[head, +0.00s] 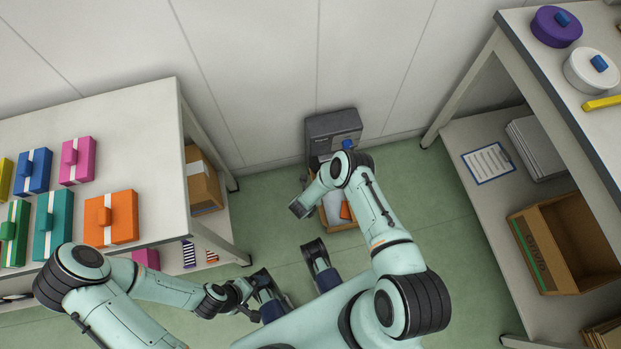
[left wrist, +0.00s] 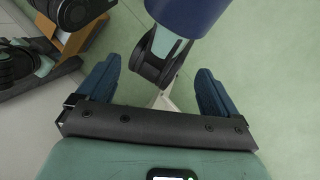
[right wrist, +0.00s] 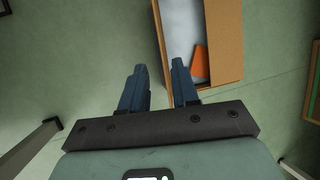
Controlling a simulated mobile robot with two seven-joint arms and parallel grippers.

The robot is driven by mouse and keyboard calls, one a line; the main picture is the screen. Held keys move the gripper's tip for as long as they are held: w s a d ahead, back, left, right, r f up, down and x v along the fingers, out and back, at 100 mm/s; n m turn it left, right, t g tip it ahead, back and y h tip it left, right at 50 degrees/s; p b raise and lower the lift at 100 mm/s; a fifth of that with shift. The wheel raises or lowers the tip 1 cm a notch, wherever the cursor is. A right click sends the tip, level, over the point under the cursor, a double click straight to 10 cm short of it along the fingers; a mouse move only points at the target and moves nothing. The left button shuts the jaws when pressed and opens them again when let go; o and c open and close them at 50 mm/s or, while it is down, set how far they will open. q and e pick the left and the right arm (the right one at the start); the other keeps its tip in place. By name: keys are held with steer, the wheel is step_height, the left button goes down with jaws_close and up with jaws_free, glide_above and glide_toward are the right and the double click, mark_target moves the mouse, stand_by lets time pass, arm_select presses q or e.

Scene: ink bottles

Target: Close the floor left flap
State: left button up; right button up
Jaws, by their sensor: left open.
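A brown cardboard box (head: 344,228) stands on the floor near the wall, partly hidden under my right arm. An orange item (head: 345,211) lies on a pale surface within it. The box (right wrist: 228,45) also shows in the right wrist view, with a wide brown panel along its right side; I cannot tell which panel is the left flap. My left gripper (left wrist: 152,90) is open and empty over the floor. It shows in the head view (head: 245,290), lower left of the box.
A dark grey machine (head: 332,130) stands behind the box at the wall. A table with coloured boxes (head: 145,100) is at left. A shelf unit at right holds an open carton (head: 540,262). Green floor (head: 265,200) is clear left of the box.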

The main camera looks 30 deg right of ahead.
steer(key=b+x, duration=0.5)
steer(key=x, duration=0.6)
steer(key=shift+d+f, duration=0.2)
steer(key=shift+f, duration=0.2)
arm_select(q)
steer(key=w+a+f+t, duration=0.2)
steer(key=w+f, duration=0.4)
steer(key=shift+w+a+f+y+b, duration=0.25)
steer(key=shift+w+a+y+b, duration=0.05)
steer(key=shift+a+y+b, duration=0.1)
arm_select(e)
steer(key=shift+w+d+f, duration=0.15)
steer(key=shift+f, duration=0.1)
jaws_close()
